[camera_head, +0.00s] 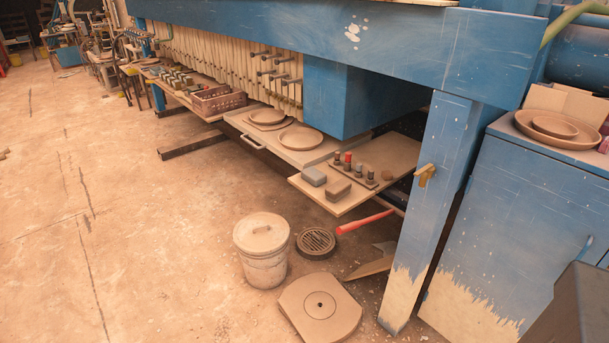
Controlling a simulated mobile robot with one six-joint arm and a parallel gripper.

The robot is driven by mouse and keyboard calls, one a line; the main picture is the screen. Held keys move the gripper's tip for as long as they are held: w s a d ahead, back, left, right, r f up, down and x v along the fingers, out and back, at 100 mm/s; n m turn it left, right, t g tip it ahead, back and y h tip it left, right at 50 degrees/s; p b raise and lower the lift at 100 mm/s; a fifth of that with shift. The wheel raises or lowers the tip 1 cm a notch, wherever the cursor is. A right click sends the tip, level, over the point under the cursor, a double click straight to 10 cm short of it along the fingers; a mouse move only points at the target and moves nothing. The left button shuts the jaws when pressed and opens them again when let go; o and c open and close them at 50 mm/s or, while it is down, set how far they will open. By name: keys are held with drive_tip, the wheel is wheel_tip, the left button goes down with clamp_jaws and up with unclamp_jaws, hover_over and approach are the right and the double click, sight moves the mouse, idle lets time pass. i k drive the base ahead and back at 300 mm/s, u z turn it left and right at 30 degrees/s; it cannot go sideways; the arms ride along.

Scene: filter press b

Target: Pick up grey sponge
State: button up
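A small grey block, which looks like the grey sponge (314,176), lies on the left part of a low shelf board (347,206) under the blue press. A second, browner block (338,190) lies just to its right and nearer the front edge, close beside it. A dark strip with several upright pegs (354,173), some with red tops, stands behind and to the right of the blocks. My gripper is not in view.
The blue press beam (350,40) overhangs the shelf, and a blue leg (437,190) stands to its right. A lidded bucket (262,250), a round grate (315,242), a flat plate (320,307) and a red-handled tool (364,222) are on the floor. Open floor lies left.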

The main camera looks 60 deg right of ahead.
sight(314, 176)
drive_tip(key=i, duration=0.9)
drive_tip(key=z, duration=0.05)
